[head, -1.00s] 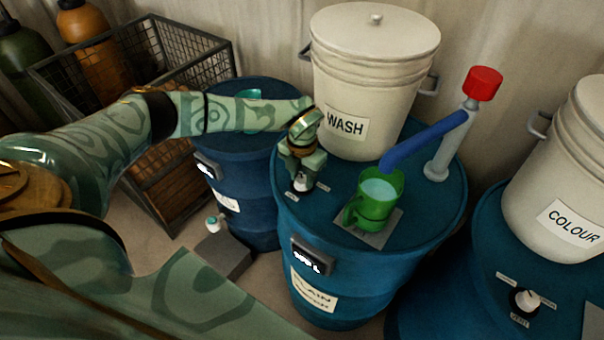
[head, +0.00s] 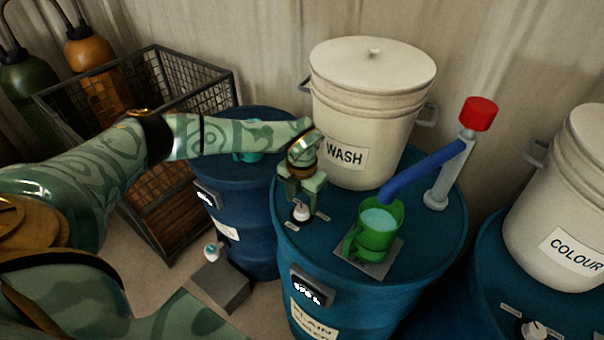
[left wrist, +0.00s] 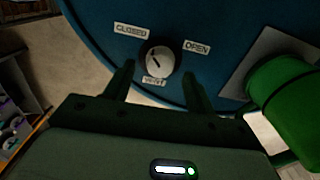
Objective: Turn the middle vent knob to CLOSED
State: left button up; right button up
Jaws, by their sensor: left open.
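The middle vent knob (head: 301,212) is a small white dial on the blue drum marked with a PLAIN label, near its front left edge. In the left wrist view the knob (left wrist: 155,60) sits between a CLOSED label (left wrist: 131,30) on the left and an OPEN label (left wrist: 197,47) on the right, with a VENT label below. Its dark mark appears to point up-left, towards CLOSED. My left gripper (head: 304,207) is open just above the knob. In the left wrist view its fingertips (left wrist: 158,76) are either side of the knob, apart from it. My right gripper is not in view.
A green jug (head: 375,235) stands on a grey plate right of the knob, under a blue spout (head: 425,168) with a red top. The white WASH bucket (head: 370,110) stands behind. Another vent knob (head: 534,330) is on the right drum. A wire crate (head: 150,90) is at left.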

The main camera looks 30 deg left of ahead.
aim_at(302, 208)
pick_arm(q)
notch_tip(302, 208, up, 14)
jog(key=shift+f, duration=0.1)
dwell(0.5)
